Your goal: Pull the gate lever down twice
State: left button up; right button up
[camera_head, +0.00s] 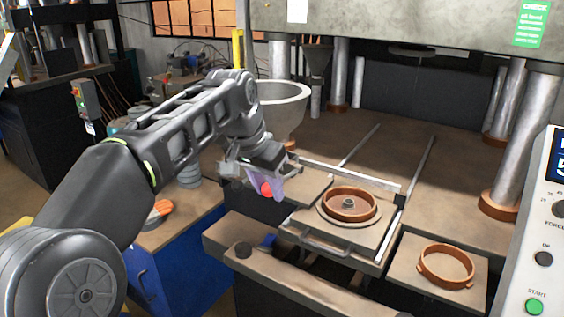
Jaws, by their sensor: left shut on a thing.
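My left gripper (264,182) points down in the middle of the view, below and in front of the grey hopper bowl (285,105). It is shut on the gate lever, whose red knob (267,189) shows between the pale fingers. The rest of the lever is hidden behind my gripper and wrist, so its angle cannot be told. My right gripper is not in view.
A sliding tray (318,238) right of the gripper carries a brown ring mould (350,204). Another brown ring (446,265) lies on a plate at the lower right. Press columns and a control panel (546,215) stand at the right.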

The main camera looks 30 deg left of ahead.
pick_arm(q)
notch_tip(320, 180, up, 6)
jog(key=p, duration=0.4)
jog(key=shift+w+f, duration=0.1)
jog(key=shift+f, duration=0.05)
jog(key=shift+r+p, duration=1.05)
jog(key=shift+p, duration=0.05)
jog(key=shift+f, duration=0.1)
